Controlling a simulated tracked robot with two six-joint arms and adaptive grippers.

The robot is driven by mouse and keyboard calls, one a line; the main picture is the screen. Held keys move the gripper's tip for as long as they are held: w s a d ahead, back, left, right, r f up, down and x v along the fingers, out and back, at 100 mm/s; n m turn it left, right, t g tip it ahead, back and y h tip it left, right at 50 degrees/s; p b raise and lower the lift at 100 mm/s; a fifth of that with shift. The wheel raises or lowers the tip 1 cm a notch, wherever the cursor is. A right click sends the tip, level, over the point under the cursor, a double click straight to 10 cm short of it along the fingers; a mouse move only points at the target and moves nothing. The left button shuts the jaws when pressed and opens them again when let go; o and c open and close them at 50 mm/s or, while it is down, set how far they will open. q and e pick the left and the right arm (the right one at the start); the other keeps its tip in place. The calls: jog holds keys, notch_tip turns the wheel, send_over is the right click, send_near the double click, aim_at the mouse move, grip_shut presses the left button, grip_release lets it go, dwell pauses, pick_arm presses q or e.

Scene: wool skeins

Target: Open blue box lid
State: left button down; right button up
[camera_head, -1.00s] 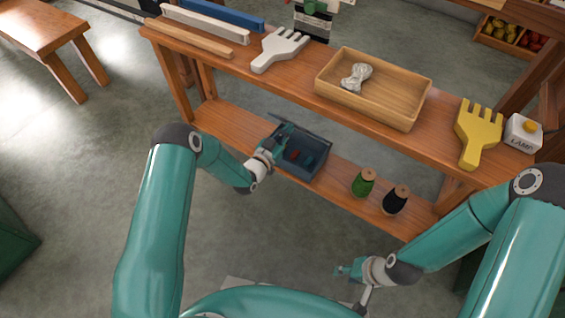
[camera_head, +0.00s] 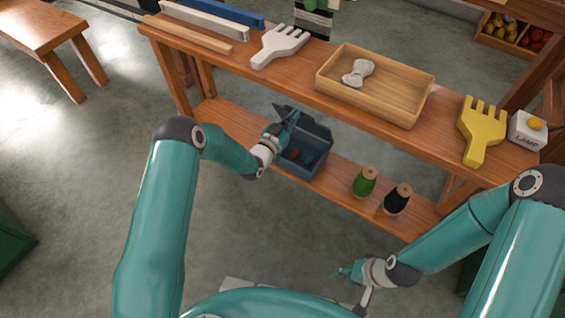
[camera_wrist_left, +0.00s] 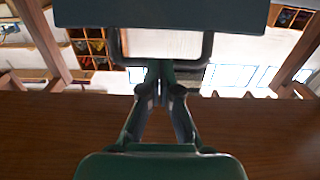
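The blue box (camera_head: 304,165) stands on the lower shelf with its inside showing. Its lid (camera_head: 320,131) is raised along the far side, partly hidden behind my left gripper. My left gripper (camera_head: 290,116) is over the box's left part, at the lid. In the left wrist view the lid (camera_wrist_left: 160,13) is a dark slab at the top with a U-shaped handle (camera_wrist_left: 208,48). The fingers of my left gripper (camera_wrist_left: 161,78) are drawn together at the handle's crossbar. My right gripper (camera_head: 346,272) is low and away from the shelf; its fingers are too small to judge.
A green spool (camera_head: 364,182) and a black spool (camera_head: 397,199) stand right of the box on the lower shelf (camera_head: 340,190). The upper shelf above holds a wooden tray (camera_head: 420,105) with a pale skein (camera_head: 358,73), a white fork shape (camera_head: 278,45) and a yellow one (camera_head: 481,130).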

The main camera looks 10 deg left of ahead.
pick_arm(q)
jog(key=shift+w, duration=0.1)
dwell(0.3)
jog(key=f+b+v, duration=0.1)
jog(key=f+v, duration=0.1)
jog(key=v, duration=1.1)
jog(key=shift+s+b, duration=0.3)
jog(key=shift+b, duration=0.1)
dwell(1.1)
